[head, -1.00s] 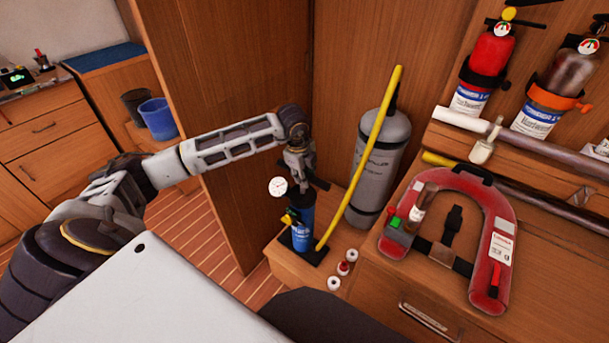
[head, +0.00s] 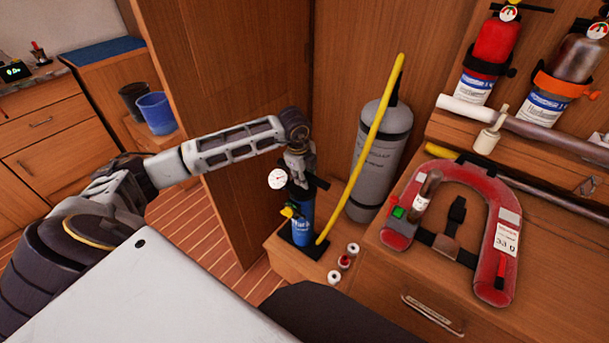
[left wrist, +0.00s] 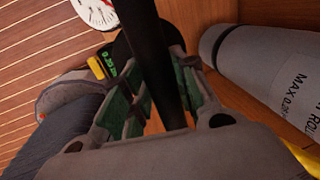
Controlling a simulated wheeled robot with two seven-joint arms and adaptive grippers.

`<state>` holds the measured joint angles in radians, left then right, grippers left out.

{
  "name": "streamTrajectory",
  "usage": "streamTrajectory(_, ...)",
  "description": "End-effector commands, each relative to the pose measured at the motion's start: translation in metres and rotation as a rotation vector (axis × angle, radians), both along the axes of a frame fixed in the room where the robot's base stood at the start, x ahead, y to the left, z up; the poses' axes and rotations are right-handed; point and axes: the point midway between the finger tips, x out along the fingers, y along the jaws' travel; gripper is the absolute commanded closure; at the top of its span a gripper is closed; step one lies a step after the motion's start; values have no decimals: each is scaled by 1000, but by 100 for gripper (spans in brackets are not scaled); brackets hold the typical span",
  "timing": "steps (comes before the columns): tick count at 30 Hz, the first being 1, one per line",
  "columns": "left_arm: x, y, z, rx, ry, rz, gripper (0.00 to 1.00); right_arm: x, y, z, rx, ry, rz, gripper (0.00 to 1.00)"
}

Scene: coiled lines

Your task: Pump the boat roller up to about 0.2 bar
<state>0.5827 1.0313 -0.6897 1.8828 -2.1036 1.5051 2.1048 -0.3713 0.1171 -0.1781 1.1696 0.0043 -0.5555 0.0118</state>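The blue pump (head: 303,222) stands upright on a low wooden ledge, with a round white gauge (head: 277,179) at its upper left. The gauge also shows in the left wrist view (left wrist: 97,12), cut by the top edge; I cannot read its value. My left gripper (head: 300,172) is at the pump's top. In the left wrist view its green-padded fingers close on both sides of the black pump handle (left wrist: 158,60). The grey boat roller (head: 381,155) stands upright right of the pump; its "MAX" marking shows in the left wrist view (left wrist: 272,68). My right gripper is out of view.
A yellow hose (head: 362,150) rises from the pump's foot across the roller. Small red and white spools (head: 345,262) lie near the pump. A red horseshoe-shaped float (head: 497,235) lies on the right counter. A wooden partition (head: 225,120) stands behind my left arm.

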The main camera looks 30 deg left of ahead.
Motion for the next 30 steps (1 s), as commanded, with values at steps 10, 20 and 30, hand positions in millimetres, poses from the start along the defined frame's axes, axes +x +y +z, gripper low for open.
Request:
streamTrajectory(10,0,0,1,0,-1,1,54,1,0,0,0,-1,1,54)
streamTrajectory(20,-1,1,11,1,-1,2,54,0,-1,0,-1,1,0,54)
streamTrajectory(30,-9,1,53,1,-3,0,54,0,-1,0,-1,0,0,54)
